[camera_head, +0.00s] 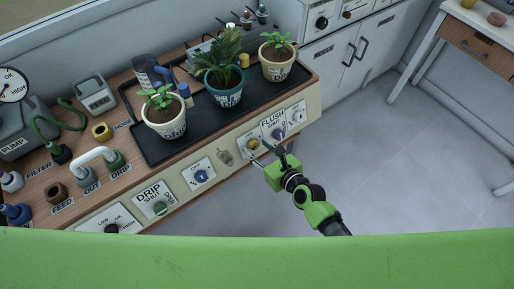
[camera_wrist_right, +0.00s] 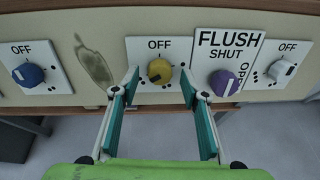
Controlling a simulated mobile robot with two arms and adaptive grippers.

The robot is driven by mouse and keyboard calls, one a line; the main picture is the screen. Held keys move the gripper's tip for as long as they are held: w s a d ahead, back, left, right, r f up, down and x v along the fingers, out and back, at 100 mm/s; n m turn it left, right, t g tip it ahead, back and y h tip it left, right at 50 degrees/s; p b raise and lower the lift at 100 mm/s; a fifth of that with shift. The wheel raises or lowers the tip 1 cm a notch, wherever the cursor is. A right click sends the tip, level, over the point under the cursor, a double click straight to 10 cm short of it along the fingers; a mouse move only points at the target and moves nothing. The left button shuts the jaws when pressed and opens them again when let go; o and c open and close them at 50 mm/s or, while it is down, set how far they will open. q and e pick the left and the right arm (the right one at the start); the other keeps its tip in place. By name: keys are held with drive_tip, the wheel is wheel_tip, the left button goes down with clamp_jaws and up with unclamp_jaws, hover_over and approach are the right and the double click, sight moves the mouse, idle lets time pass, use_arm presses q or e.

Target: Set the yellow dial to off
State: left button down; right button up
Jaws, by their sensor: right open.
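The yellow dial (camera_wrist_right: 159,71) sits on a white plate (camera_wrist_right: 140,48) with OFF printed above it, between a blue dial (camera_wrist_right: 28,74) and the FLUSH plate in the right wrist view. Dots are printed around it, and its dark pointer mark looks turned to the lower left, away from OFF. In the head view the yellow dial (camera_head: 252,144) is on the front panel of the bench. My right gripper (camera_wrist_right: 157,85) is open, with one finger on each side of the dial; contact is not visible. It also shows in the head view (camera_head: 264,155). My left gripper is not in view.
The FLUSH plate (camera_wrist_right: 228,42) with a purple dial (camera_wrist_right: 228,83) is close on the right, then a white dial (camera_wrist_right: 283,70). Potted plants stand on a black tray (camera_head: 205,130) above the panel. Floor (camera_head: 400,150) to the right is clear.

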drive_tip(key=shift+w+a+f, duration=0.2)
drive_tip(key=shift+w+a, duration=0.15)
drive_tip(key=shift+w, duration=0.15)
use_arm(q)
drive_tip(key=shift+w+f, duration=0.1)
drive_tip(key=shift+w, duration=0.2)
use_arm(e)
drive_tip(key=c, duration=1.1)
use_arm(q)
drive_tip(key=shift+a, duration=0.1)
use_arm(e)
drive_tip(key=shift+n, duration=0.3)
